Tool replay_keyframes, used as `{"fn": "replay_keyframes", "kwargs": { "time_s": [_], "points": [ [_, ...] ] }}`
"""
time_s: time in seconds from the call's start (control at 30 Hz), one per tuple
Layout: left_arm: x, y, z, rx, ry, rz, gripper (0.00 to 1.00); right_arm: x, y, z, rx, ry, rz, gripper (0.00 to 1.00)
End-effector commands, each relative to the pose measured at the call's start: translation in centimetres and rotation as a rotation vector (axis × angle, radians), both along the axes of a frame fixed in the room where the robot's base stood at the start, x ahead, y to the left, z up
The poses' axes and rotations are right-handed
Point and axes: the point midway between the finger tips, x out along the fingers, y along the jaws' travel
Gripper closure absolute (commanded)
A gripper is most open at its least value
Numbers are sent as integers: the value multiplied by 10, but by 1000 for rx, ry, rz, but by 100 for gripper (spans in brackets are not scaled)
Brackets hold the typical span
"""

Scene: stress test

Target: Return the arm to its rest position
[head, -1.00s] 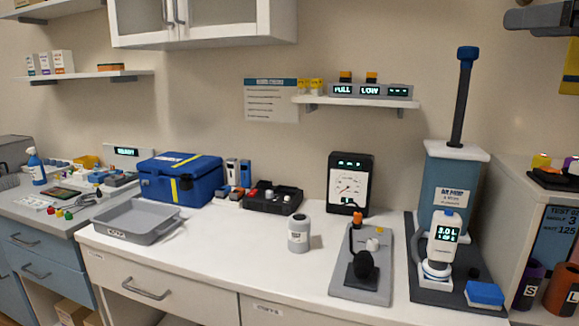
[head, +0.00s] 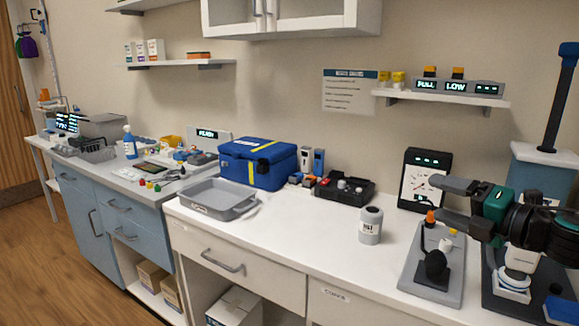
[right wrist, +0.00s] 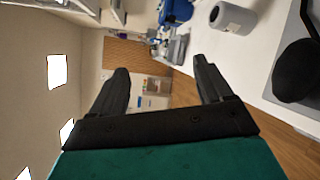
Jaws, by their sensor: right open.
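My right gripper (head: 452,203) comes into the head view from the right edge. It is raised in front of the gauge and the pump stand, with its fingers pointing left. In the right wrist view its two dark fingers (right wrist: 157,90) stand wide apart with nothing between them. The right wrist view is turned on its side and looks along the counter towards a door. My left gripper does not show in either view.
Close by are a gauge (head: 422,178), a grey plate with a black knob (head: 436,263), and a pump stand (head: 540,180) partly hidden by my arm. A grey bottle (head: 371,225), blue case (head: 258,165) and grey tray (head: 218,199) stand further left. The white counter front (head: 300,240) is clear.

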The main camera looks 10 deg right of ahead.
Motion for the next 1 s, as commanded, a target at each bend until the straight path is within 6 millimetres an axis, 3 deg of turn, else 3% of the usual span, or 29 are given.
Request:
{"fn": "replay_keyframes", "kwargs": {
  "time_s": [0.03,0.27,0.47,0.6,0.8,1.0],
  "points": [
    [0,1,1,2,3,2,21,-2,16,-31,112,60,-3,21],
    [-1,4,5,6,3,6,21,-28,70,-144,574,316,-106,21],
    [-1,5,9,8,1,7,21,-77,112,-230,966,546,-277,21],
    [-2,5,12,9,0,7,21,-122,140,-282,1231,699,-444,21],
    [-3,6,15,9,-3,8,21,-185,170,-331,1528,857,-688,21],
    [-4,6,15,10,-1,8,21,-217,183,-350,1659,918,-817,21]
  ]
}}
